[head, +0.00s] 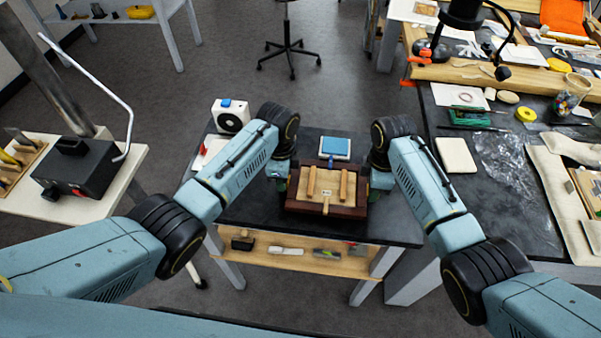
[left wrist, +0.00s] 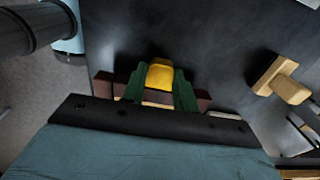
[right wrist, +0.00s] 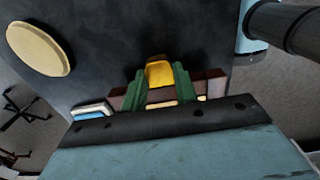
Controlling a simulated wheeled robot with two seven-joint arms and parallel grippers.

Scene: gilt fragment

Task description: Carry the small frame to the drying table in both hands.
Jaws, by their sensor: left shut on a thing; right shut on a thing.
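The small frame (head: 327,208) is dark red-brown with a pale wooden panel and wooden bars. It shows over the near part of a black-topped table; I cannot tell whether it touches the top. My left gripper (head: 282,182) is at its left side and my right gripper (head: 373,184) at its right side. In the left wrist view, green fingers (left wrist: 158,84) are shut around a yellow piece (left wrist: 159,74) at the frame's side. The right wrist view shows the same kind of grip, with green fingers (right wrist: 162,82) around a yellow piece (right wrist: 159,73). Which table is the drying table is unclear.
A blue-and-white box (head: 335,148) lies behind the frame. A white device (head: 231,116) stands at the table's far left corner. A cluttered workbench (head: 480,180) is on the right. A cart with a black box (head: 77,168) is at left. Open floor (head: 250,70) lies beyond.

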